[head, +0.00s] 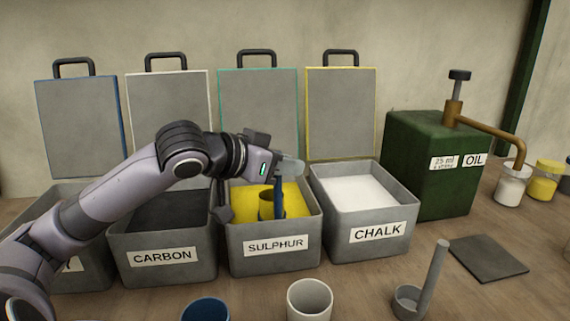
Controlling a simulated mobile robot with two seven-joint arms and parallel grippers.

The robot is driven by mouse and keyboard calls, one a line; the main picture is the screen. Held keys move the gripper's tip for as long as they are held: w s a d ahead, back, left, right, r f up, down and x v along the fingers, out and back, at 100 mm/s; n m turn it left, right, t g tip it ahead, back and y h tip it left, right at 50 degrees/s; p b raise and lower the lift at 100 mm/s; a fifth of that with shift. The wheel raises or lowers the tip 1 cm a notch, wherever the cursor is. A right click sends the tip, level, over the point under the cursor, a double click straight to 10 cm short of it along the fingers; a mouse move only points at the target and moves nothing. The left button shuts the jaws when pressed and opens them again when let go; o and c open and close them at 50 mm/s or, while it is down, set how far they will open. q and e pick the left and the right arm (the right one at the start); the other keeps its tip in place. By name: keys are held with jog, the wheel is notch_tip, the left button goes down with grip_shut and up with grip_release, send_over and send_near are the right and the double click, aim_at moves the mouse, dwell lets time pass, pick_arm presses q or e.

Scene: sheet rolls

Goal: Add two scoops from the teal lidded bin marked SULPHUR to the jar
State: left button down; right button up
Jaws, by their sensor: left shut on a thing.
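The SULPHUR bin (275,262) is grey, holds yellow powder (237,191), and stands between the CARBON and CHALK bins. Its teal-edged lid (259,112) stands open behind it. My left gripper (281,172) is above this bin, shut on the upright blue handle of a scoop (279,198). The scoop's cup is low inside the bin, at the powder; I cannot tell how deep it sits or how full it is. A pale open cup (310,300) stands in front of the bin, cut by the frame's lower edge. Which vessel is the jar is unclear. My right gripper is not in view.
The CARBON bin (163,262) and CHALK bin (378,240) flank it closely, lids raised. A green OIL dispenser (425,175) stands right. A blue cup (205,310), grey scoop (410,300) and dark mat (488,258) lie in front.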

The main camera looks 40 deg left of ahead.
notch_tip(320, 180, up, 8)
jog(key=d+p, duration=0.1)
jog(key=p, duration=0.8)
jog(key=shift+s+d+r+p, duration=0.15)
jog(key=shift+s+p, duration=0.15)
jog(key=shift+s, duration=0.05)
